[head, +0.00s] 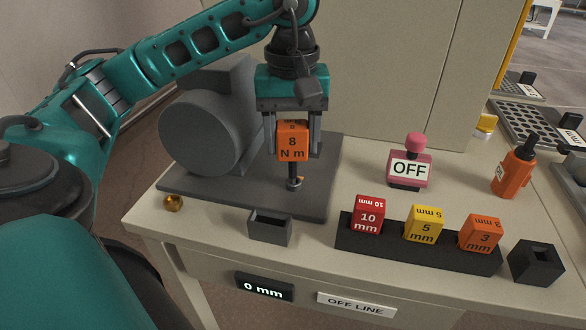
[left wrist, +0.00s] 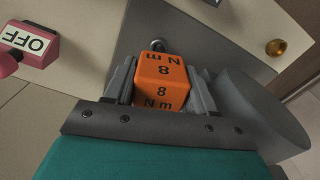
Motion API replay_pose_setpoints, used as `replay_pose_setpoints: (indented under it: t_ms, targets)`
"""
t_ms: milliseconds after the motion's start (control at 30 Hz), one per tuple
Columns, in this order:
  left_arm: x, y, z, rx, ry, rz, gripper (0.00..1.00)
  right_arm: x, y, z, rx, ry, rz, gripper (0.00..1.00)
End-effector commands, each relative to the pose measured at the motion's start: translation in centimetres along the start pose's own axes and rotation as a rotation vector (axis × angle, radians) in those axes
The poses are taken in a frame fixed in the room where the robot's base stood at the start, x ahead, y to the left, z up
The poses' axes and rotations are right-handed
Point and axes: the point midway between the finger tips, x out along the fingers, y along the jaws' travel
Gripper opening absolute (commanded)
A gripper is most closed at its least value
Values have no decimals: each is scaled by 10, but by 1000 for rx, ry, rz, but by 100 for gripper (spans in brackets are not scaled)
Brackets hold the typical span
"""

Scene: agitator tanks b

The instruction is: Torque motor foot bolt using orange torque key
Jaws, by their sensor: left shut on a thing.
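My left gripper (head: 293,140) is shut on the orange torque key (head: 292,147), marked "8 N m". The key is upright, and its dark shaft points down at the motor foot bolt (head: 294,184) on the grey base plate (head: 235,194). The shaft tip appears to meet the bolt head; I cannot tell whether it is fully seated. The grey motor (head: 205,125) stands on the plate, left of the gripper. In the left wrist view the key (left wrist: 163,82) sits between both fingers, and a bolt (left wrist: 157,44) shows just beyond it. My right gripper is not in view.
A rack (head: 415,246) holds red 10 mm, yellow 5 mm and orange 3 mm blocks. An empty dark tray (head: 270,228), a brass nut (head: 173,203), a pink "OFF" switch (head: 409,168), an orange tool (head: 513,172) and a black holder (head: 537,262) stand around the bench.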

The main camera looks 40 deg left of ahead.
Motion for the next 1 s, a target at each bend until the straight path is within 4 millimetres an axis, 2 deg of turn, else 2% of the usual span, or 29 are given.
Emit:
replay_pose_setpoints:
  t_ms: [67, 1000]
  targets:
    - [5, 2, 3, 10, -15, -9, 0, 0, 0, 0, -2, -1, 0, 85]
    - [-28, 1, 1, 4, -6, -1, 0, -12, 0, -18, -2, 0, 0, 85]
